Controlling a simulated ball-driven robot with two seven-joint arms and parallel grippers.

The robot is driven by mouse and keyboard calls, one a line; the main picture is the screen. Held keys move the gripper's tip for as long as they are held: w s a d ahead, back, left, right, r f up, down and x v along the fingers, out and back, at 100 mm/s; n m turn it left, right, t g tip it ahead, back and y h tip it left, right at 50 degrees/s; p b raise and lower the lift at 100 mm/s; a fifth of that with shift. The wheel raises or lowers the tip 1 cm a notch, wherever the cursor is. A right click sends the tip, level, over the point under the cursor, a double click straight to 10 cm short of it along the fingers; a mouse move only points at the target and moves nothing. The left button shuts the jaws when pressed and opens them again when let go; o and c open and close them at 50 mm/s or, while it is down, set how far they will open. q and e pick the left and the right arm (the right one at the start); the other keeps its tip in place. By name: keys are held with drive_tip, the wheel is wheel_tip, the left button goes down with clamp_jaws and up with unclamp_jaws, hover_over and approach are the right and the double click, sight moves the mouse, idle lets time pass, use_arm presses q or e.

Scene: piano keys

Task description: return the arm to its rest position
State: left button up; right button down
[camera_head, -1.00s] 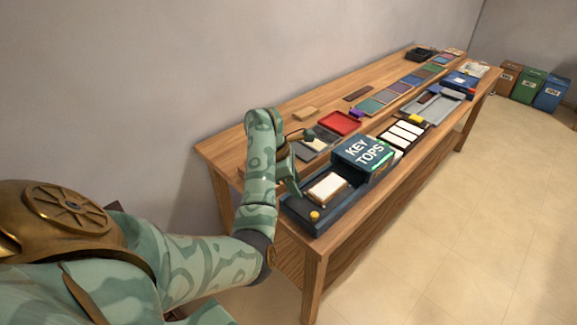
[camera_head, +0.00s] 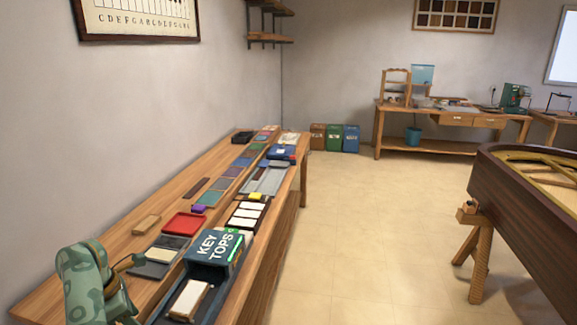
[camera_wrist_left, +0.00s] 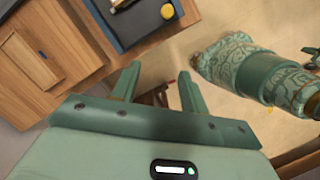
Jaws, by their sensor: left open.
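My left arm (camera_head: 85,285), green and patterned, shows at the lower left of the head view, bent over the near end of the wooden workbench. In the left wrist view my left gripper (camera_wrist_left: 157,76) has its two green fingers spread, with nothing between them. Below the fingers are the floor and something dark and blurred. A patterned green limb of mine is at the upper right there; no right gripper can be made out.
On the bench (camera_head: 55,275) stand a KEY TOPS box (camera_head: 213,248), a tray with a white block (camera_head: 188,299), a red tray (camera_head: 185,224) and several coloured pads. A piano body (camera_head: 520,195) stands at right. The floor (camera_head: 360,220) between is clear.

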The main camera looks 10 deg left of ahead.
use_arm(q)
drive_tip(key=s+a+f+m+g+y+b, duration=0.1)
drive_tip(key=s+a+f+m+y, duration=0.1)
drive_tip(key=s+a+f+y, duration=0.45)
drive_tip(key=s+a+f+m+g+y+b, duration=0.1)
drive_tip(key=s+a+f+m+g+y, duration=0.15)
drive_tip(key=a+y, duration=0.65)
drive_tip(key=w+d+f+m+t, duration=0.4)
drive_tip(key=d+f+m+t, duration=0.5)
drive_tip(key=d+m+t, duration=0.3)
drive_tip(key=s+d+f+m+h, duration=0.4)
drive_tip(key=s+d+f+h, duration=0.15)
drive_tip(key=f, duration=0.25)
drive_tip(key=s+d+f+m+h, duration=0.4)
drive_tip(key=d+f+h, duration=0.1)
drive_tip(key=d+f, duration=0.25)
drive_tip(key=s+d+f+m+g+h, duration=0.1)
drive_tip(key=s+d+f+m+g, duration=0.1)
drive_tip(key=s, duration=0.8)
drive_tip(key=s+d+f+m+g+h+b, duration=0.1)
drive_tip(key=s+f+g, duration=0.3)
drive_tip(key=s, duration=0.6)
drive_tip(key=s+d+f+m+g+h, duration=0.1)
drive_tip(key=s+d+f+m+g, duration=0.2)
drive_tip(key=s+f, duration=0.3)
drive_tip(key=s, duration=0.4)
drive_tip(key=shift+s+f+g, duration=0.2)
drive_tip(key=shift+f+g, duration=0.05)
drive_tip(key=shift+g, duration=0.1)
